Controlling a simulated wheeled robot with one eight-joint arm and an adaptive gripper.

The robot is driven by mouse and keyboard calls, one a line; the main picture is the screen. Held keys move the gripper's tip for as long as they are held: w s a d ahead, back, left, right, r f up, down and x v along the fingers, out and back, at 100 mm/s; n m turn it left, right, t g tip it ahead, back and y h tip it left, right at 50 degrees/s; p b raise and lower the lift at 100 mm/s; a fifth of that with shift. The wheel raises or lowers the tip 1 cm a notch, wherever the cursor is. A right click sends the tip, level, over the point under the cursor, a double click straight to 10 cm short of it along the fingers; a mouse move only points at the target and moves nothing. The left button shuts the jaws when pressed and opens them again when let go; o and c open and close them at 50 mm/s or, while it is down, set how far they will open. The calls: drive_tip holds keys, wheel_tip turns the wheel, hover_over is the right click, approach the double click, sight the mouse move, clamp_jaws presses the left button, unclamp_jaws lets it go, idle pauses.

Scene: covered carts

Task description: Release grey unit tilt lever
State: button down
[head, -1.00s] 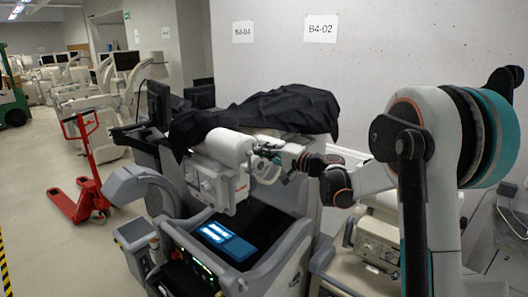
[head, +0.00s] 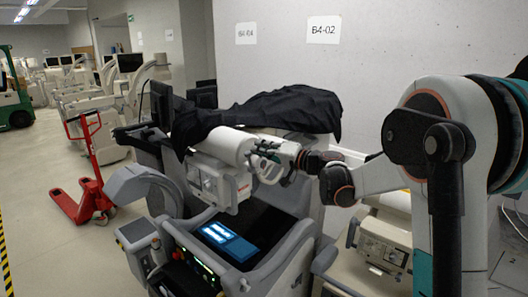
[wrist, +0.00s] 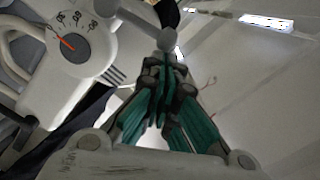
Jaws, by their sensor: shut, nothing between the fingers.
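The grey unit (head: 228,147) is a pale cylinder-headed machine part, partly under a black cover in the head view. In the wrist view its dial (wrist: 72,42) has a red pointer and numbers. A pale lever (wrist: 140,20) runs from the dial housing to a rounded knob (wrist: 166,38). My gripper (wrist: 165,66) has teal and black fingers, closed together and empty. Its tips are right by the knob; whether they touch it I cannot tell. In the head view my gripper (head: 263,151) is at the right end of the cylinder, and the lever cannot be made out there.
A black cover (head: 265,112) drapes over the cart top. A lit blue screen (head: 230,241) sits on the cart below. A beige device (head: 383,243) stands on the cart at right. A red pallet jack (head: 88,198) stands on open floor at left.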

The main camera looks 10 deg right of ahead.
drive_tip(key=s+a+f+n+b, duration=0.2)
drive_tip(key=s+a+n+b, duration=0.2)
drive_tip(key=n, duration=0.4)
drive_tip(key=shift+a+f+n+h, duration=0.15)
drive_tip(key=shift+a+n+h, duration=0.2)
drive_tip(key=shift+a, duration=0.5)
drive_tip(key=shift+s+a+b, duration=0.1)
drive_tip(key=shift+b, duration=0.2)
drive_tip(key=s+d+r+p, duration=0.2)
drive_tip(key=s+d+r, duration=0.2)
drive_tip(key=s+d, duration=0.3)
drive_tip(key=shift+s+r, duration=0.15)
drive_tip(key=shift+s, duration=0.5)
